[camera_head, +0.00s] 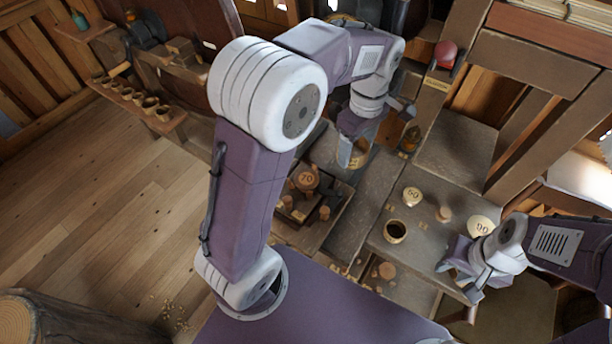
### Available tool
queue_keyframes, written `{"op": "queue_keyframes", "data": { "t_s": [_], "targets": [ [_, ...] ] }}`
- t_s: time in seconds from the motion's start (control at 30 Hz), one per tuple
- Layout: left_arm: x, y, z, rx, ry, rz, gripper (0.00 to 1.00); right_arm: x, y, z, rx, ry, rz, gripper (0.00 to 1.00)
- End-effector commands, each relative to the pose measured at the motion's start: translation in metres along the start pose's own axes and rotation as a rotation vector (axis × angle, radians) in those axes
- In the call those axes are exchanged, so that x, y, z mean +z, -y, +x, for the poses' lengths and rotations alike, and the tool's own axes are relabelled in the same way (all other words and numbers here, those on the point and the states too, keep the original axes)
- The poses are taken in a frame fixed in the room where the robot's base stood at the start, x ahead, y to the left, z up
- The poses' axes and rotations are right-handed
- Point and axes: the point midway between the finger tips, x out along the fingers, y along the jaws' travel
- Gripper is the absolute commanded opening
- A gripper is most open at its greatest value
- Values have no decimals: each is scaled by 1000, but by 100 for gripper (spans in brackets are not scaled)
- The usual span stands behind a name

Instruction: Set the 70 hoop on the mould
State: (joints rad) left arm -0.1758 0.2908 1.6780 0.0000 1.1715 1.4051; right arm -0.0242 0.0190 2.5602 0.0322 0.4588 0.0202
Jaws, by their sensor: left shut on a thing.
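My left gripper (350,150) is at the upper middle, pointing down, shut on a tan ring-like piece (360,154) that is partly hidden behind its fingers. I cannot read a number on that piece. A round brown wooden block marked 70 (306,177) stands in a dark tray to the lower left of the gripper, apart from the held piece. My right gripper (460,281) is at the lower right; its fingers look spread and nothing shows between them.
Pale discs marked 60 (412,196) and 90 (480,226), a dark-centred tan cup (395,232) and a small wooden spool (444,214) stand on the grey bench at the right. A red knob (445,51) is at the back. Several small pots (131,94) line a left shelf.

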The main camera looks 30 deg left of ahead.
Motion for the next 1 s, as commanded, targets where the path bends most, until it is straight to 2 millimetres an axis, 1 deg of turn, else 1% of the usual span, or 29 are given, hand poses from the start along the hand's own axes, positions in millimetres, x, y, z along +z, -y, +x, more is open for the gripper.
{"op": "queue_keyframes", "data": {
  "t_s": [0.03, 0.2, 0.3, 0.4, 0.6, 0.67, 0.77, 0.83, 1.0],
  "targets": [
    [-9, 10, 7, -4, 0, -7, 29, 0, 0, 0, 0, 0, 0, 36],
    [-43, 45, 35, -4, 1, -9, 29, 0, 0, -2, 0, 0, 0, 36],
    [-59, 61, 50, -4, 1, -8, 29, 0, 0, -3, 0, 0, 0, 36],
    [-70, 71, 59, -2, 1, -5, 29, 0, 0, -4, 0, 0, 0, 36],
    [-74, 75, 65, -1, 0, 0, 29, 0, 0, -4, 0, 0, 0, 36],
    [-74, 76, 74, -5, 2, 0, 29, 0, 0, -4, 0, 0, 0, 36],
    [-74, 76, 93, -6, 2, -1, 29, -1, 0, -5, 0, 0, 0, 36],
    [-74, 76, 101, -4, 1, -1, 29, -1, 0, -5, 0, 0, 0, 36],
    [-74, 75, 103, 0, 0, -1, 29, -1, 0, -5, 0, 0, 0, 36]
  ]
}}
